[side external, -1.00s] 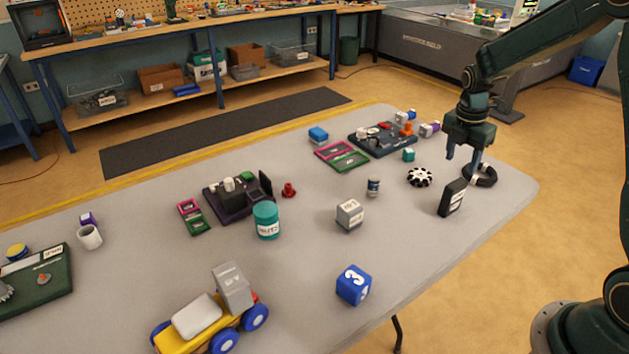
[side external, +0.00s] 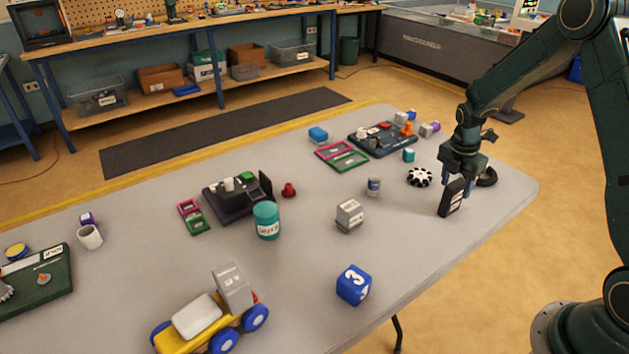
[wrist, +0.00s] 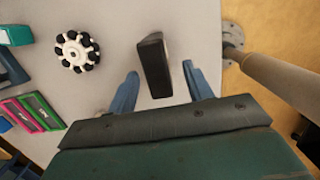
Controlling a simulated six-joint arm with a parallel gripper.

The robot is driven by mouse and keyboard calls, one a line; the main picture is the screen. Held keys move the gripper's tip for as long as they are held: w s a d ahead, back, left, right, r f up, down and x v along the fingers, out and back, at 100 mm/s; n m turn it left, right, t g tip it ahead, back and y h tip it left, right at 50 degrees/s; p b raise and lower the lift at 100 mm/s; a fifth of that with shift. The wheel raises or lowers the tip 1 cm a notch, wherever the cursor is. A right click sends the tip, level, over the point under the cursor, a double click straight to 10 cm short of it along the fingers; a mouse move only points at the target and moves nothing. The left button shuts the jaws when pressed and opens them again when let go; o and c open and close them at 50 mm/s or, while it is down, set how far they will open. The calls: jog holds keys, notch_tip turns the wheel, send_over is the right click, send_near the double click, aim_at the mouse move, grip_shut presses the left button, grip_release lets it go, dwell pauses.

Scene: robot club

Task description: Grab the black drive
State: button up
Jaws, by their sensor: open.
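The black drive (side external: 452,197) is a dark upright slab with white markings, standing on the grey table (side external: 300,290) near its right edge. In the wrist view the drive (wrist: 155,66) shows from above, between the two blue fingers and reaching beyond their tips. My gripper (side external: 459,188) is open, low over the table at the drive, with a finger on either side. In the wrist view my gripper (wrist: 160,70) shows a gap between each finger and the drive. The drive's upper part is partly covered by the gripper in the side view.
A white-and-black wheel (side external: 420,177) lies just left of the drive, and a dark ring (side external: 487,177) lies behind it. A small jar (side external: 374,186) and a grey cube (side external: 350,214) stand farther left. The table in front of the drive is clear.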

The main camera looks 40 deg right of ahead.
jog(key=shift+f, duration=0.1)
jog(key=shift+w+d+f, duration=0.1)
jog(key=shift+d+f, duration=0.1)
jog(key=shift+f, duration=0.6)
jog(key=shift+s+d+f, duration=0.1)
jog(key=shift+d+f, duration=0.1)
jog(key=shift+f, duration=0.6)
jog(key=shift+w+d+f, duration=0.1)
jog(key=shift+d+f, duration=0.1)
jog(key=shift+f, duration=0.6)
grip_shut()
jog(key=shift+r, duration=0.15)
notch_tip(320, 180, up, 20)
